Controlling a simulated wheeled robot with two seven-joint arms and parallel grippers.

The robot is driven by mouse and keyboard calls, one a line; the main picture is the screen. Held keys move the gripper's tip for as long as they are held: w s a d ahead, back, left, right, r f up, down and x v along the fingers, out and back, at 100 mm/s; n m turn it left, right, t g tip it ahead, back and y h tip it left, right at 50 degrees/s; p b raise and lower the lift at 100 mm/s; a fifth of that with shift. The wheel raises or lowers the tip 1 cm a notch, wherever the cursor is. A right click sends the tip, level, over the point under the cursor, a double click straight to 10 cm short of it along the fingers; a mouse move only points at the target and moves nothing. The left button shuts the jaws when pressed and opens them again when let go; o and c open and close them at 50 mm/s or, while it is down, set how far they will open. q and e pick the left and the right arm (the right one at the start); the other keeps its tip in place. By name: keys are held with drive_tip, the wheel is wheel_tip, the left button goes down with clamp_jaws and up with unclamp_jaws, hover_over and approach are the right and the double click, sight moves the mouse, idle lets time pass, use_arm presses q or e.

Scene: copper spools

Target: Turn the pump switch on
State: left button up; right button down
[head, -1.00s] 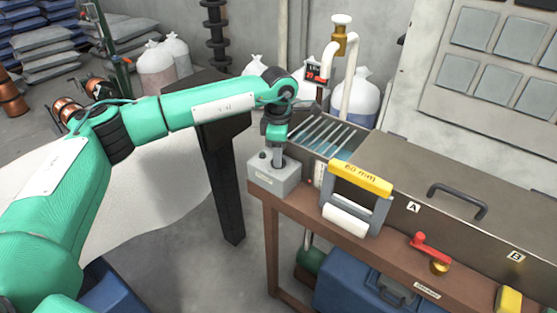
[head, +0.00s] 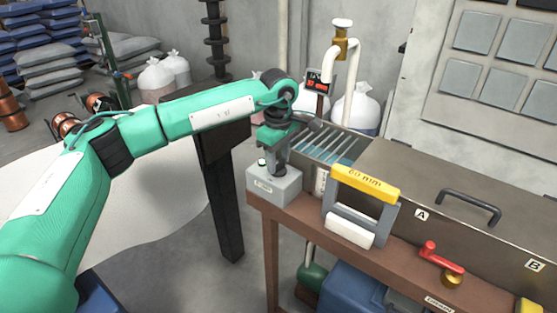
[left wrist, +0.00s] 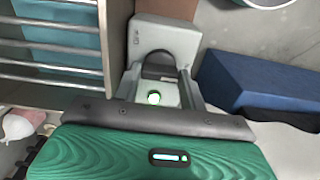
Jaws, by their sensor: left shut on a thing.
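The pump switch is a small grey box (head: 272,186) on the near left corner of the brown bench. My left gripper (head: 279,168) points down onto its top and is shut on the dark switch knob (left wrist: 157,66). The fingers hide most of the knob in the head view. My right gripper is not in view.
Behind the box is a tank with metal bars (head: 328,140) over bluish water. A yellow-handled 60 mm frame (head: 365,183) stands close to its right. Further right are a red-handled valve (head: 440,256) and a lidded cover with a black handle (head: 470,203).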

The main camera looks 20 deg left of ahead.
sight(279, 162)
use_arm(q)
drive_tip(key=shift+r, duration=0.1)
drive_tip(key=o, duration=1)
drive_tip(key=shift+r, duration=0.3)
wheel_tip(279, 162, up, 13)
drive_tip(key=shift+r+b, duration=0.1)
drive_tip(key=shift+b, duration=0.6)
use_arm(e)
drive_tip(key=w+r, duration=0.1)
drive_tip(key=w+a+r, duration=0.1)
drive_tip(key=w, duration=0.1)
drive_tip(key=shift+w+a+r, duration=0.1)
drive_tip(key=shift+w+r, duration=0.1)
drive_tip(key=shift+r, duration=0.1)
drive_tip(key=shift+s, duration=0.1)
